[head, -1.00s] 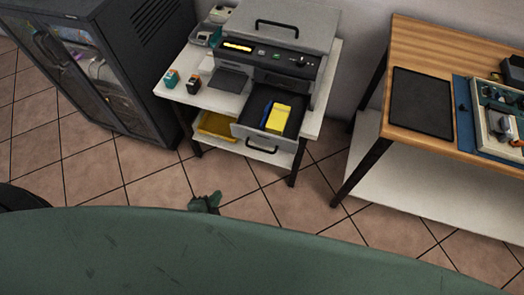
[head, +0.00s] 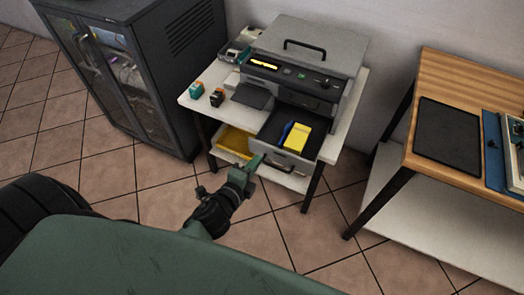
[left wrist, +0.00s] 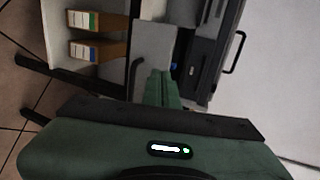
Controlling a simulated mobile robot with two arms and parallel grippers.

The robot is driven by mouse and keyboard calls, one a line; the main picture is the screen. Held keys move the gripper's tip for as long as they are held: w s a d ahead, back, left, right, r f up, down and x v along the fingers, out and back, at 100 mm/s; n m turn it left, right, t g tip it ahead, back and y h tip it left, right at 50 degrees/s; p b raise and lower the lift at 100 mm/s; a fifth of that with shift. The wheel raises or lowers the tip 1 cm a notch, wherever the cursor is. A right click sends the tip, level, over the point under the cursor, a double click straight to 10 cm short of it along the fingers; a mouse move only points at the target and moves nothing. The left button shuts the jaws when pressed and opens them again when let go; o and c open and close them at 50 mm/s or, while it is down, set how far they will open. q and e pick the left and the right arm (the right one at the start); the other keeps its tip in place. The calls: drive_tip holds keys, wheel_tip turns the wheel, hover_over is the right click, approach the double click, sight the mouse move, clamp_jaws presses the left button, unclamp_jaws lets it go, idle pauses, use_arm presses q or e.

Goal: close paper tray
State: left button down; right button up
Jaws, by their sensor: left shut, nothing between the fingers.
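The printer (head: 300,62) stands on a white stand, and its grey paper tray (head: 284,159) is pulled out at the front. A yellow pad (head: 297,136) and a blue item (head: 285,131) lie in the tray. My left gripper (head: 255,162) is shut and empty, with its fingertips close to the tray's front left corner; I cannot tell if they touch. In the left wrist view the shut fingers (left wrist: 163,88) point at the grey tray front (left wrist: 154,48), with its dark handle (left wrist: 134,76) beside them. My right gripper is not in view.
Ink cartridges (head: 217,97) stand on the stand's top (head: 190,101). A yellow tray (head: 235,141) sits on the lower shelf. A dark cabinet (head: 150,85) is at left, a wooden table (head: 430,175) at right. Tiled floor (head: 290,225) is open in front.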

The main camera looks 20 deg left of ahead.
sight(266, 146)
use_arm(q)
drive_tip(key=w, duration=0.3)
drive_tip(key=shift+w+f+p, duration=0.1)
drive_tip(key=shift+w+p, duration=0.2)
drive_tip(key=shift+w, duration=0.5)
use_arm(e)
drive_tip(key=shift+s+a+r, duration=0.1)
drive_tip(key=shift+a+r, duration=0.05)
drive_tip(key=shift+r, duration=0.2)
use_arm(q)
drive_tip(key=shift+w+d, duration=0.1)
